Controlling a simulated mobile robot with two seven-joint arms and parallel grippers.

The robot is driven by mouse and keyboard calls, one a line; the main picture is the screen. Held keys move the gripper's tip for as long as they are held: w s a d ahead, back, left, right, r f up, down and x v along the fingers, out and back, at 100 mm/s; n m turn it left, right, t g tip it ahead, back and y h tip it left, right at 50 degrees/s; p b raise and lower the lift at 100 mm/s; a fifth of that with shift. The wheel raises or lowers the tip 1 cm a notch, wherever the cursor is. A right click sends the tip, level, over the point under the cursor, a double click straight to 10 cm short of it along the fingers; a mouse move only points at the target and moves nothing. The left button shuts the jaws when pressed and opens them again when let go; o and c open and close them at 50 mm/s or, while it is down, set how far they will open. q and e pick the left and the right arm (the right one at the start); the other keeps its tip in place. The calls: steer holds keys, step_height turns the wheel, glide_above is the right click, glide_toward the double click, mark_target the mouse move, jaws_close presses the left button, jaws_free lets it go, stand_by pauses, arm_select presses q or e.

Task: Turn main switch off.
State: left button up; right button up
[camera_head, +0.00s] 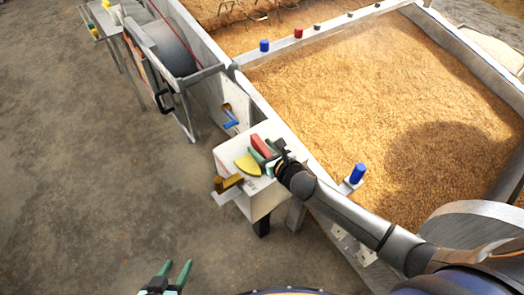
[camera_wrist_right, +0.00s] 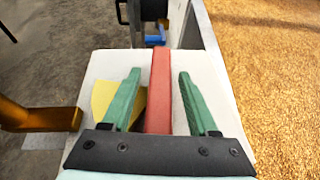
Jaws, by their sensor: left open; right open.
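The main switch appears to be the red lever (camera_head: 261,146) on top of a white box (camera_head: 229,153) fixed to the side of the grain bed. A yellow plate (camera_head: 246,164) lies beside the lever on the box top. My right gripper (camera_head: 264,153) is over the box. In the right wrist view the red lever (camera_wrist_right: 158,85) runs between the two green fingers of my right gripper (camera_wrist_right: 156,88), which are open with a gap on each side of it. My left gripper (camera_head: 175,275) is open and empty over the floor at the bottom of the head view.
An orange-brown handle (camera_head: 229,183) sticks out from the box's left side. A blue handle (camera_head: 230,123) is on the wall behind it. A blue knob (camera_head: 356,174) stands on the bed's edge. The grain bed (camera_head: 370,80) fills the right; the concrete floor (camera_head: 90,180) at left is clear.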

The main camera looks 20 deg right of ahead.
steer(key=shift+w, duration=0.1)
steer(key=shift+c, duration=0.3)
jaws_close()
stand_by(1.1)
